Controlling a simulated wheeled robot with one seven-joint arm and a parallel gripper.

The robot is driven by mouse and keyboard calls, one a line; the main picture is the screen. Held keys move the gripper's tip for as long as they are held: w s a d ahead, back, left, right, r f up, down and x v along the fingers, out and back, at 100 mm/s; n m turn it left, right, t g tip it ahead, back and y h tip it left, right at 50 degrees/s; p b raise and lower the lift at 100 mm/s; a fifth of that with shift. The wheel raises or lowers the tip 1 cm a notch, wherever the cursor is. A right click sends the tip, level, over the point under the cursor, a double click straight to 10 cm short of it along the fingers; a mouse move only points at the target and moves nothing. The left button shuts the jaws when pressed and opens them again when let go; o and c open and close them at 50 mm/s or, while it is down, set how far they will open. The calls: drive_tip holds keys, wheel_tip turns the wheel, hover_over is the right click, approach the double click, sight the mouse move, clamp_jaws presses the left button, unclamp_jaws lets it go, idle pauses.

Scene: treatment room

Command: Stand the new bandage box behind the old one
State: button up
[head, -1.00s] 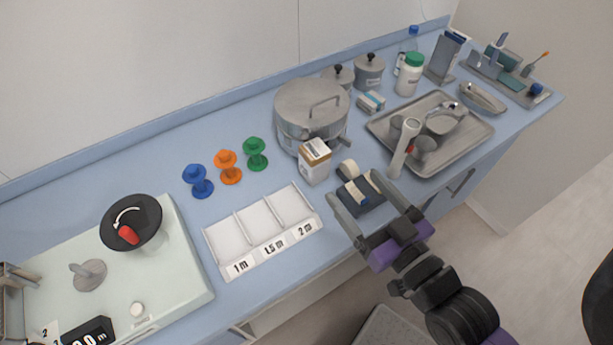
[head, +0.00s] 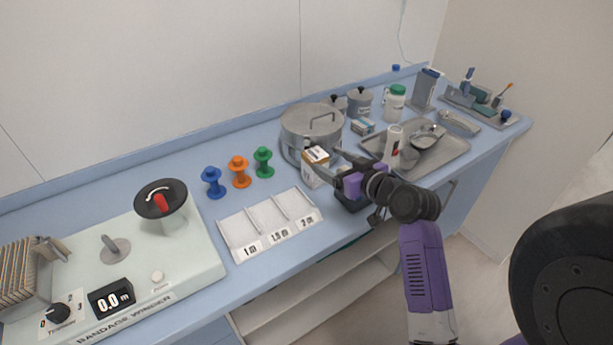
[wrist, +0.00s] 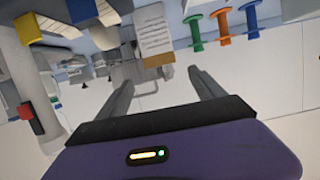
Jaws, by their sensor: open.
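A white carton with an orange-brown top (head: 315,168) stands upright on the counter in front of the steel pot. It also shows in the wrist view (wrist: 154,33), beyond my fingers. A smaller blue-and-white box (head: 362,127) lies near the canisters at the back. I cannot read either label, so I cannot tell which is new or old. My gripper (head: 334,164) is open and empty, its fingers pointing at the carton from the right. In the wrist view the fingers (wrist: 162,78) are spread, with nothing between them.
The steel pot (head: 311,130) stands close behind the carton. A steel tray (head: 455,150) with instruments is at the right. A white three-compartment tray (head: 240,232) lies front left. Blue (head: 213,184), orange (head: 240,172) and green (head: 264,162) spools stand left.

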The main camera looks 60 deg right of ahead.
sight(318, 156)
drive_tip(key=p+x, duration=0.2)
drive_tip(key=x, duration=0.5)
drive_tip(key=shift+w+f, duration=0.1)
drive_tip(key=shift+w, duration=0.05)
drive_tip(key=shift+w+d+f, duration=0.1)
drive_tip(key=shift+w+f, duration=0.1)
drive_tip(key=shift+w, duration=0.05)
clamp_jaws()
